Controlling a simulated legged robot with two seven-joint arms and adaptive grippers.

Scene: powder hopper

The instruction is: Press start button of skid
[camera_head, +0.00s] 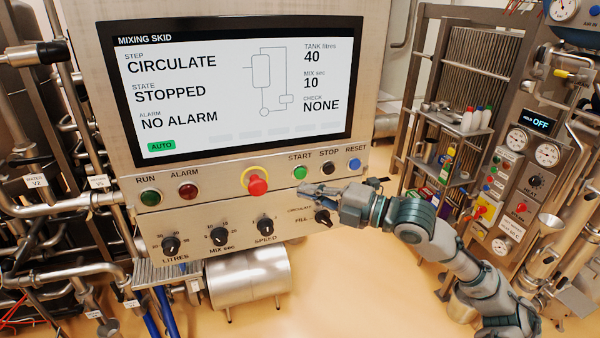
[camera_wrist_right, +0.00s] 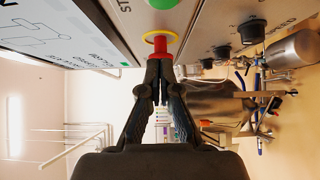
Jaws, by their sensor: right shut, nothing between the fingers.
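The green START button (camera_head: 300,172) is on the mixing skid panel (camera_head: 215,190), below the screen. It also shows cut off at the top edge of the right wrist view (camera_wrist_right: 157,4). My right gripper (camera_head: 304,189) is shut and empty, just below the START button in the head view. In the wrist view its closed fingertips (camera_wrist_right: 160,66) line up with the red mushroom button, with the green button off to the top side. Whether the tips touch the panel cannot be told. My left gripper is not in view.
The red mushroom button with yellow ring (camera_head: 258,184) is left of my fingertips. The black STOP button (camera_head: 328,168) and blue RESET button (camera_head: 354,164) are to the right. A selector knob (camera_head: 323,217) sits below. The screen (camera_head: 235,90) reads STOPPED, NO ALARM.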

